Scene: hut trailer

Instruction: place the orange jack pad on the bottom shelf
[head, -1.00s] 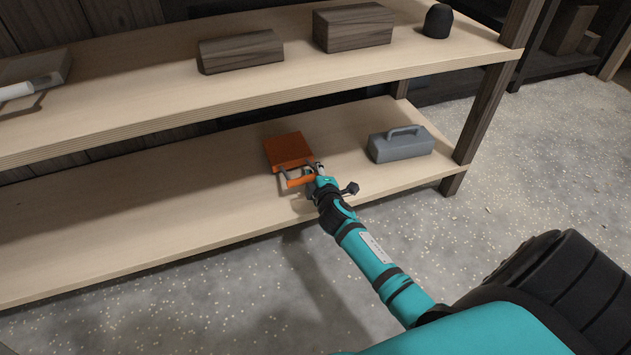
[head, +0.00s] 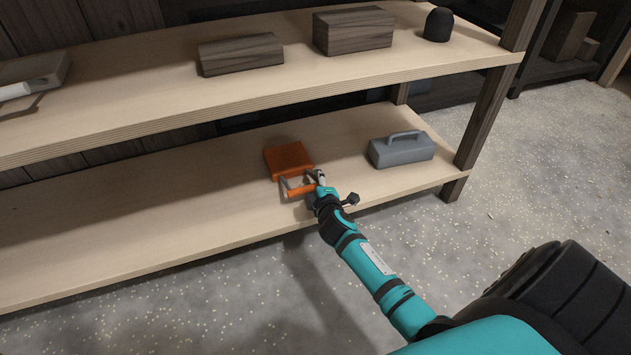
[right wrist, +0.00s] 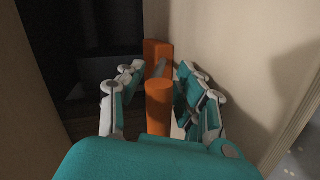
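The orange jack pad (head: 287,158) rests on the bottom shelf (head: 150,210), left of the grey toolbox. Its bar handle faces the shelf's front edge. My right gripper (head: 301,181) is at this handle, with a finger on either side of it. In the right wrist view the orange handle (right wrist: 159,105) stands between the fingers, with visible gaps on both sides, so the gripper looks open around it. Part of the pad (right wrist: 157,52) shows beyond. My left gripper is not in view.
A grey toolbox (head: 402,150) with a handle stands to the right on the bottom shelf. The upper shelf (head: 150,105) hangs above and holds wooden blocks (head: 353,31) and a black rounded object (head: 438,24). A dark post (head: 490,110) bounds the right end. The bottom shelf's left part is clear.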

